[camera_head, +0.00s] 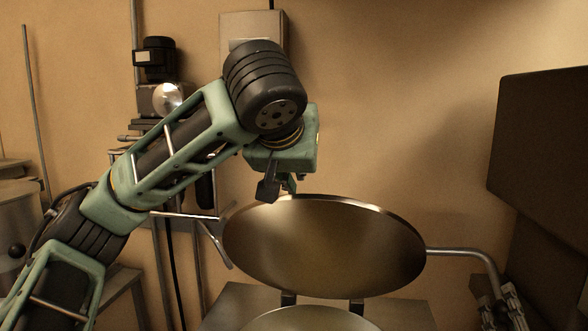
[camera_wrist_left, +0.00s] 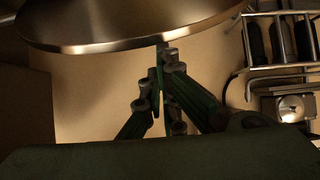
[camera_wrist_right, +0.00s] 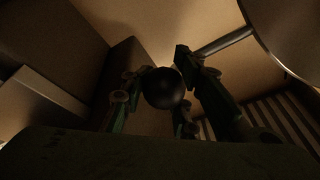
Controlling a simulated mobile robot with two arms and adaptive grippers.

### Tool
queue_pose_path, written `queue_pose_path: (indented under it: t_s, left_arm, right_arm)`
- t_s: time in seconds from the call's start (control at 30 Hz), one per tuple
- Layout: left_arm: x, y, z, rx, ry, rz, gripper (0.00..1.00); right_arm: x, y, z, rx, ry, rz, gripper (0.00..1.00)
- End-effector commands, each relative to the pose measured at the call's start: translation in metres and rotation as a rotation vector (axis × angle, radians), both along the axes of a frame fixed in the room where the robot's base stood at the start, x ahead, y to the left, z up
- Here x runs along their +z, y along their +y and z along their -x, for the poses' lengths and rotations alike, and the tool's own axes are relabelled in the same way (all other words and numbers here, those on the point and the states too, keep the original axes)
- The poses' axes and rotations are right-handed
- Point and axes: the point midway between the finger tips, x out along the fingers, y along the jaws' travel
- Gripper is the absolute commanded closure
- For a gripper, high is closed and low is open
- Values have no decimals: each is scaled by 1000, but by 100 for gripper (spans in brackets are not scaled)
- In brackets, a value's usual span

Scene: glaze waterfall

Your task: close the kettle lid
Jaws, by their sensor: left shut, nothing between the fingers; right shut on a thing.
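The kettle lid (camera_head: 323,246) is a large round metal disc, tilted up above the kettle (camera_head: 310,319), whose rim shows at the bottom of the head view. A bent metal handle (camera_head: 462,253) runs from the lid's right side down to my right gripper (camera_head: 502,308). In the right wrist view that gripper is shut on a round black knob (camera_wrist_right: 163,88). My left gripper (camera_head: 287,188) is shut and empty at the lid's upper rim. In the left wrist view its fingertips (camera_wrist_left: 161,55) overlap the lid edge (camera_wrist_left: 125,44); I cannot tell whether they touch.
A dark panel (camera_head: 540,135) stands at the right. Pipes and wall fittings (camera_head: 160,85) line the wall behind my left arm. A metal pot (camera_head: 14,240) with a black knob is at the far left.

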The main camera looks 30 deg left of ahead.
Motion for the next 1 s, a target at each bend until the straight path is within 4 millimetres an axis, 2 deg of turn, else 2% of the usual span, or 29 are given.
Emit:
queue_pose_path:
  t_s: [0.03,0.2,0.57,0.67,1.0]
  left_arm:
    - [-9,-2,0,-4,25,-6,100]
    - [-8,-2,-1,-4,22,-4,100]
    - [-4,-1,-1,-3,13,-2,100]
    - [-4,-1,-1,-2,12,-1,100]
    - [-3,-1,-1,-3,10,-1,100]
  right_arm:
    - [13,-4,1,-7,-30,-6,73]
    - [12,-3,1,-4,-27,-5,61]
    - [5,-2,7,-2,-17,-4,61]
    - [0,-6,19,-2,-15,-4,61]
    - [-19,-23,84,-3,-17,-3,61]
